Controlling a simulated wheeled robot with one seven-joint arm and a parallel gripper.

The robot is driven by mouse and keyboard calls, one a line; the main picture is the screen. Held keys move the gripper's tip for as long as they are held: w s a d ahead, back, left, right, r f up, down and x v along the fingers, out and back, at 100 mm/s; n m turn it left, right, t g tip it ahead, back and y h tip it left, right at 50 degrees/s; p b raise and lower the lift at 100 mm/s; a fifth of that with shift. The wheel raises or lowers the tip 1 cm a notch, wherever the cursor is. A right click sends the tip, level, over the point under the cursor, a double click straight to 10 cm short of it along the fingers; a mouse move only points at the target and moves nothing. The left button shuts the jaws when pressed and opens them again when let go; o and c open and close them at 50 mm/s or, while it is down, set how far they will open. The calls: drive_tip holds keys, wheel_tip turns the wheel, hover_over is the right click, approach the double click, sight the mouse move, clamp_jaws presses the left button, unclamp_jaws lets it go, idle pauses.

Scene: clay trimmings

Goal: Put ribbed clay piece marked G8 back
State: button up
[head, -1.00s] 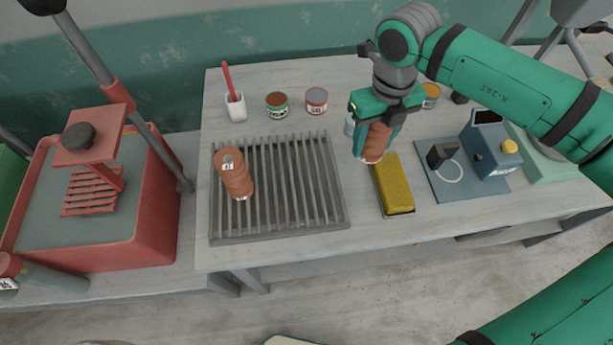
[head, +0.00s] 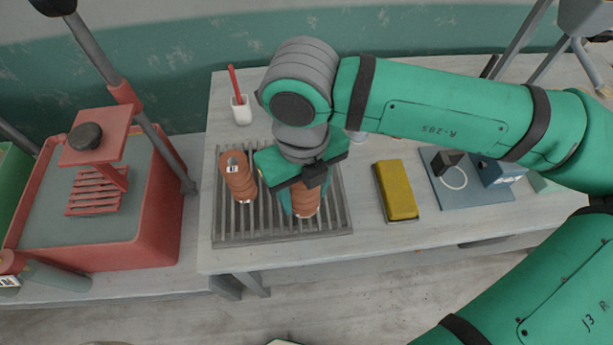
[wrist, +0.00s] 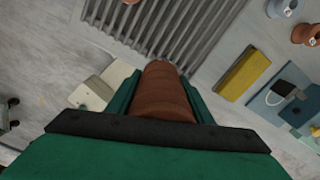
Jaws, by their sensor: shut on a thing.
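My gripper (head: 304,207) is shut on a ribbed brown clay piece (head: 307,199), which hangs upright between the fingers over the right part of the grey slatted rack (head: 226,239). In the wrist view the held piece (wrist: 160,92) sits between both green fingers, with the rack (wrist: 172,28) beyond it. I cannot tell whether the piece touches the slats. No mark on it is readable.
A yellow block (head: 397,190) lies right of the rack, beside a blue board (head: 450,190) with a device. A white cup with a red handle (head: 241,108) stands behind. A red tub (head: 150,240) is at left. My arm hides the cans at the back.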

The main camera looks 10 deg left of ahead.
drive_tip(key=w+f, duration=0.2)
drive_tip(key=w, duration=0.1)
drive_tip(key=w+a+f, duration=0.1)
drive_tip(key=w+f, duration=0.4)
drive_tip(key=w, duration=0.1)
drive_tip(key=shift+w+a+f, duration=0.3)
drive_tip(key=shift+a+f, duration=0.05)
drive_tip(key=shift+f, duration=0.05)
drive_tip(key=f, duration=0.3)
drive_tip(key=shift+w, duration=0.2)
drive_tip(key=shift+f, duration=0.2)
drive_tip(key=shift+f, duration=0.15)
drive_tip(key=o, duration=1.5)
wheel_tip(320, 180, up, 12)
drive_tip(key=shift+r, duration=0.2)
